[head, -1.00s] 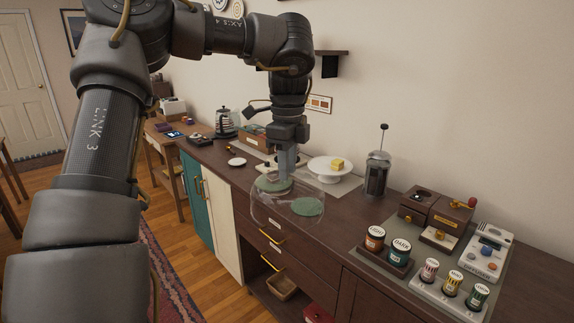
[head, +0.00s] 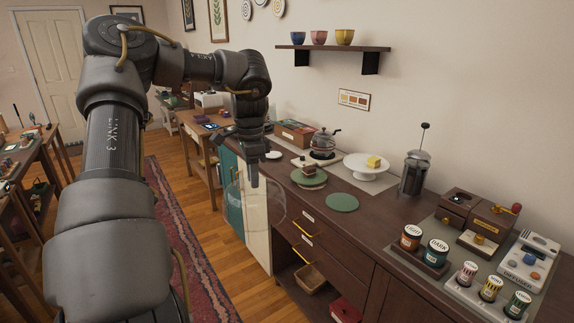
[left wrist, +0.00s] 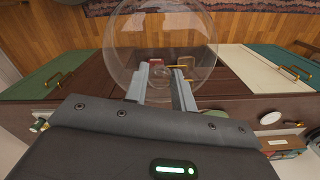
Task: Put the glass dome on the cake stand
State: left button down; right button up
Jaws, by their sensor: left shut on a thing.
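The glass dome (head: 262,218) is clear and hangs under my left gripper (head: 254,184), which is shut on its top. In the head view it is in front of the counter's front edge, past the cabinet doors. In the left wrist view the dome (left wrist: 130,38) shows ahead of the two fingers (left wrist: 160,80), with the floor and drawers seen through it. The cake stand (head: 354,168) is white and stands upright at the back of the counter, with a yellow piece of cake (head: 374,161) on it, right of my gripper and apart from it. My right gripper is out of view.
A green mat (head: 342,203) lies bare on the counter. A shelf (head: 335,49) hangs above.

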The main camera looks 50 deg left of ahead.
aim_at(227, 199)
pick_arm(q)
jog(key=s+a+f+n, duration=0.1)
jog(key=s+f, duration=0.1)
jog(key=s+a+f+n, duration=0.1)
jog(key=s+a+f, duration=0.1)
jog(key=f, duration=0.1)
jog(key=s+a+f+n, duration=0.1)
jog(key=s+f, duration=0.1)
jog(key=shift+s+a+f, duration=0.1)
jog(key=shift+a+f, duration=0.05)
jog(key=s+d+f+n, duration=0.2)
jog(key=s+d+f, duration=0.15)
jog(key=f, duration=0.45)
jog(key=s+d+f+n, duration=0.2)
jog(key=s+f, duration=0.2)
jog(key=f, duration=0.5)
jog(key=w+d+f, duration=0.2)
jog(key=d+f, duration=0.6)
jog(key=d, duration=0.4)
jog(key=w+d+m, duration=0.3)
jog(key=d, duration=0.8)
jog(key=w+d+m, duration=0.2)
jog(key=w+d, duration=0.2)
jog(key=d, duration=0.7)
jog(key=w+d+r+m, duration=0.4)
jog(key=d+r, duration=0.3)
jog(key=w+d+r+m, duration=0.4)
jog(key=d+r, duration=0.4)
jog(key=shift+w+d+r+m, duration=0.25)
jog(key=shift+m, duration=0.15)
